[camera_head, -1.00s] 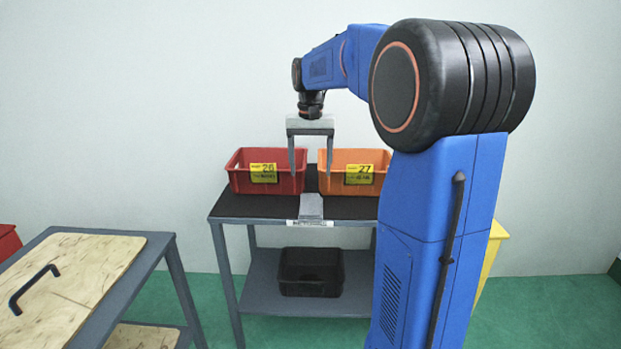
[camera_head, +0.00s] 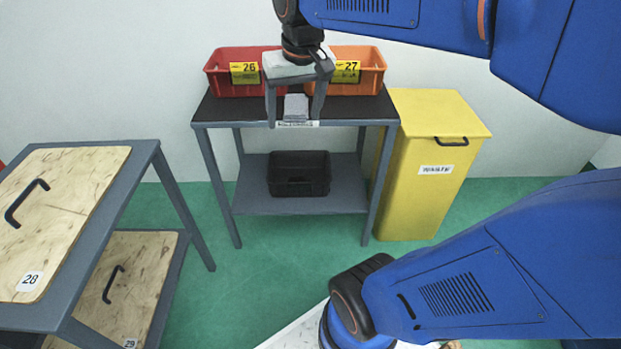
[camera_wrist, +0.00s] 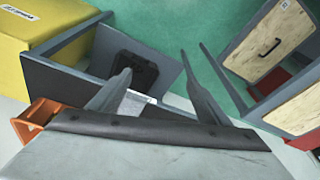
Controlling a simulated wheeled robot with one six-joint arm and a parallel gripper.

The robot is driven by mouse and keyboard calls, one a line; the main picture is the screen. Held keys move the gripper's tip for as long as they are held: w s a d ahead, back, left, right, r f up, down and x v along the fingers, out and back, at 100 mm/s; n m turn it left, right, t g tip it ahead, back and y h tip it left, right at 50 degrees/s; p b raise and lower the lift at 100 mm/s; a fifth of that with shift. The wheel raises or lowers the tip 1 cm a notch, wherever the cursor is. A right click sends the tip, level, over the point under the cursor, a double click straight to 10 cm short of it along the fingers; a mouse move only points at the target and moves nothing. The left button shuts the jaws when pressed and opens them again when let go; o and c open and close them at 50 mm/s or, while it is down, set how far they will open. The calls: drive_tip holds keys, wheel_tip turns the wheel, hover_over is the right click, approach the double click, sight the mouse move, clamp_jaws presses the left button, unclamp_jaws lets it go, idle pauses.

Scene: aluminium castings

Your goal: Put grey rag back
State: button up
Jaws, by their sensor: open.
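A grey rag (camera_head: 296,107) lies at the front edge of the dark table top (camera_head: 345,110), between and in front of the two bins. My gripper (camera_head: 294,122) is open and points down at the table's front edge. In the head view its fingers stand to either side of the rag; their exact height over it I cannot tell. Nothing is held. In the wrist view my gripper (camera_wrist: 155,62) is also open, its fingers spread apart, and a pale patch between them cannot be told clearly.
A red bin (camera_head: 228,85) marked 26 and an orange bin (camera_head: 372,80) marked 27 stand at the table's back. A black crate (camera_head: 299,175) sits on the lower shelf. A yellow waste bin (camera_head: 425,205) stands right. A cabinet with wooden panels (camera_head: 75,165) stands left. Green floor lies between.

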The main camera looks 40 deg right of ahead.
drive_tip(key=s+a+f+n+t, duration=0.2)
drive_tip(key=s+a+f, duration=0.2)
drive_tip(key=s+f, duration=0.4)
drive_tip(key=shift+s+f+n, duration=0.4)
drive_tip(key=shift+s, duration=1.7)
